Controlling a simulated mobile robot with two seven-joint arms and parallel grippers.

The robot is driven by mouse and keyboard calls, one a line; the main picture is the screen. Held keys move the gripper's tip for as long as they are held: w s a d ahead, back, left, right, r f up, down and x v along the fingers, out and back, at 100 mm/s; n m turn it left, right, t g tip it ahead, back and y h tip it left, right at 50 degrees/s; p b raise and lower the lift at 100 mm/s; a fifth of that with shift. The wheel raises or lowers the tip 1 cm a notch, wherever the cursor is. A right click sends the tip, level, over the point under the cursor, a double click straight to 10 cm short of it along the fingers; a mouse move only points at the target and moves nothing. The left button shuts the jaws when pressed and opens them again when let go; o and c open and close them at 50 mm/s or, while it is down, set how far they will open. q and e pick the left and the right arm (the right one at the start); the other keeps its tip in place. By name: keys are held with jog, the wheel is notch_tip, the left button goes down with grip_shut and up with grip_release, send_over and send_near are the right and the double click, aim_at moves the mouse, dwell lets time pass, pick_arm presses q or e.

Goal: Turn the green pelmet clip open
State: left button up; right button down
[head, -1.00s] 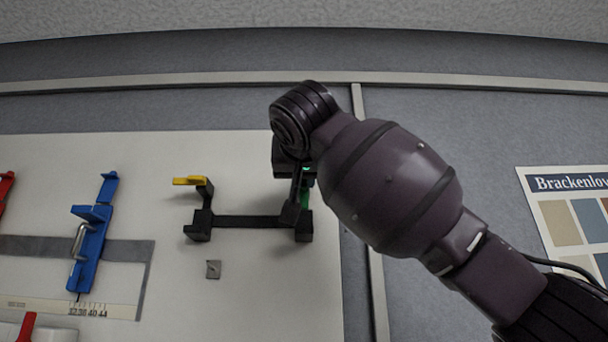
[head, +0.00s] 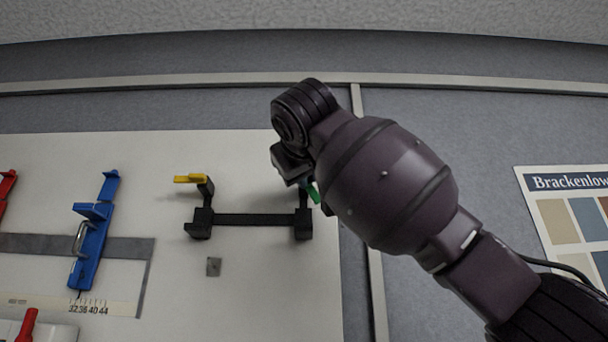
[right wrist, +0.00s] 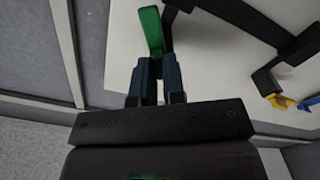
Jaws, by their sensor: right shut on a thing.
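The green pelmet clip (head: 314,193) is at the right end of the black bracket bar (head: 255,219), mostly hidden behind my right gripper (head: 306,184) in the head view. In the right wrist view the clip (right wrist: 152,30) sticks out beyond the fingertips of my right gripper (right wrist: 155,75), which is shut on it. The clip sits beside the bracket's black end post. A yellow clip (head: 190,178) is on the bracket's left arm. My left gripper is not in view.
A blue sliding piece (head: 90,245) with a metal handle stands on a grey scale strip at the left. Red parts (head: 28,325) lie at the left edge. A small grey square (head: 213,267) is below the bracket. A colour chart (head: 565,225) hangs at the right.

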pick_arm(q)
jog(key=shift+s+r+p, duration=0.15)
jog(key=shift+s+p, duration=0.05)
jog(key=shift+p, duration=0.35)
pick_arm(e)
jog(key=n, duration=1.1)
jog(key=shift+r, duration=0.1)
jog(key=shift+n, duration=0.4)
jog(key=c, duration=1.2)
grip_release()
jog(key=shift+s, duration=0.1)
